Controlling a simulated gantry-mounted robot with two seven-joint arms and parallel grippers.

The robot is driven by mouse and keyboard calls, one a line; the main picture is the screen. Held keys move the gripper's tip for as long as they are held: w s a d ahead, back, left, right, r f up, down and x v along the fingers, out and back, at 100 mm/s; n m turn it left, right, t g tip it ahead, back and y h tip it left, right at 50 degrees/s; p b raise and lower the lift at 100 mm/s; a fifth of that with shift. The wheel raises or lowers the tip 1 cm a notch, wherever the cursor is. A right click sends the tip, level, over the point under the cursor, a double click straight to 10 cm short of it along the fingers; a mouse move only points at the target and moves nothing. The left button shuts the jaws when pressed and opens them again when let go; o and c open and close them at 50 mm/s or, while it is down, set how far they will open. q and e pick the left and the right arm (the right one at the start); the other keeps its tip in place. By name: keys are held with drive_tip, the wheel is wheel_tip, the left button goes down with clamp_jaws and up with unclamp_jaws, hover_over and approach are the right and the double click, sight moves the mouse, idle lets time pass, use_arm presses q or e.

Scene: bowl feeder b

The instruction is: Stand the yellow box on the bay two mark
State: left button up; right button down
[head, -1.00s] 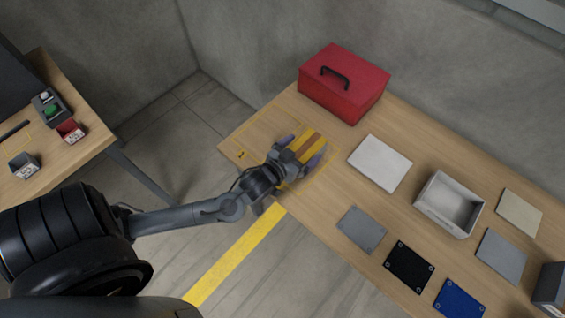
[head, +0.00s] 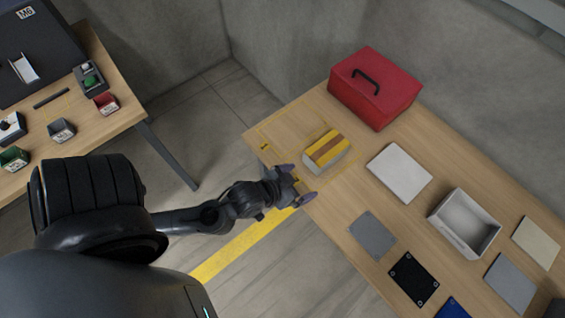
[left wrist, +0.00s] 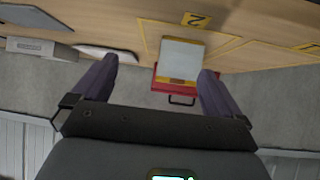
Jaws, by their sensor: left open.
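The yellow box (head: 326,152) stands on the wooden table, with a yellow top, a brown stripe and pale sides. In the left wrist view the box (left wrist: 182,53) stands within a yellow outline beside the label 2 (left wrist: 195,19), the bay two mark. The box hides part of that outline. My left gripper (head: 297,186) is open and empty at the table's near edge, apart from the box. In the left wrist view its two fingers (left wrist: 158,68) are spread wide, with the box beyond them. My right gripper is not in view.
A red toolbox (head: 374,88) stands behind the box. A white panel (head: 399,173) and a grey tray (head: 464,222) lie to the right, with several flat plates nearer the front. Another marked bay (head: 264,146) to the left is empty.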

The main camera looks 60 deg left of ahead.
use_arm(q)
drive_tip(key=s+d+f+m+g, duration=0.1)
drive_tip(key=s+d+m+g, duration=0.1)
drive_tip(key=s+g, duration=0.5)
drive_tip(key=shift+s+d+f+m+h, duration=0.3)
drive_tip(key=shift+s+d+m+h, duration=0.1)
drive_tip(key=shift+d, duration=0.3)
drive_tip(key=shift+r, duration=0.1)
